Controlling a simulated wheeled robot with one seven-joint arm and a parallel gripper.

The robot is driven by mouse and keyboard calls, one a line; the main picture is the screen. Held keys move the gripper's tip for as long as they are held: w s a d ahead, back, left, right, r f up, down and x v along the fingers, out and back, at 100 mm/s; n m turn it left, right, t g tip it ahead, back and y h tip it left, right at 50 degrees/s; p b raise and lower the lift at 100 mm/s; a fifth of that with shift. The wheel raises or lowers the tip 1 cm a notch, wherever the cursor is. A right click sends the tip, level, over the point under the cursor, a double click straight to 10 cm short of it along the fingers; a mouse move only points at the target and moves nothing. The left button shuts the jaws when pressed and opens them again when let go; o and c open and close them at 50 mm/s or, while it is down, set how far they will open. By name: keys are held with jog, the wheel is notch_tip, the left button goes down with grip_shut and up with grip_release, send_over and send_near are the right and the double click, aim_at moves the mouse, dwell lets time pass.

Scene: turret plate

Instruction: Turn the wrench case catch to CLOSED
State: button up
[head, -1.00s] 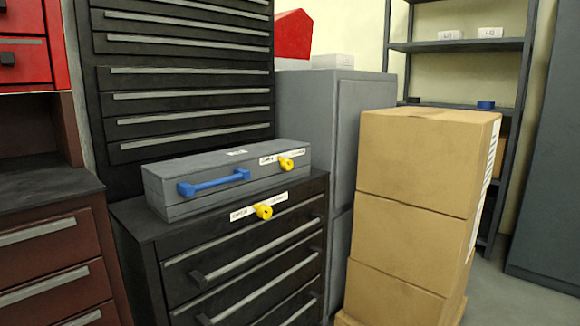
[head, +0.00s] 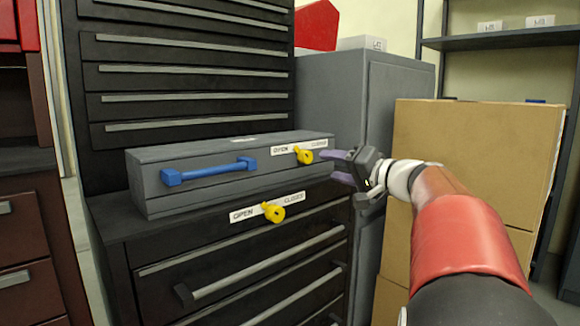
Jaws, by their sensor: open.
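The grey case with a blue handle (head: 208,172), which I take as the wrench case (head: 230,190), lies shut on a black drawer cabinet. Its yellow catch (head: 305,156) is at the right of its front, under a white label reading OPEN at left and CLOSED at right. The catch's narrow end points up and left, toward the OPEN side. My gripper (head: 337,166) is just right of the catch, its two purple fingers apart and pointing left at it. They look empty; whether a fingertip touches the catch I cannot tell.
A second yellow catch (head: 273,212) with its own OPEN and CLOSED label sits below on the black drawer cabinet (head: 120,235). Stacked cardboard boxes (head: 480,150) stand at right, behind my arm. A grey cabinet (head: 400,75) stands behind the case.

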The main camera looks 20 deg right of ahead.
aim_at(309, 158)
jog(key=shift+d+r+p+x, duration=0.1)
jog(key=shift+p+x, duration=0.05)
jog(key=shift+x, duration=1.15)
jog(key=shift+d+r+p+x, duration=0.1)
jog(key=shift+d+p+x, duration=0.05)
jog(key=shift+x, duration=1.15)
jog(key=shift+d+r+p+x, duration=0.1)
jog(key=shift+p+x, duration=0.05)
jog(key=shift+x, duration=1.1)
jog(key=shift+w, duration=0.15)
jog(key=c, duration=1)
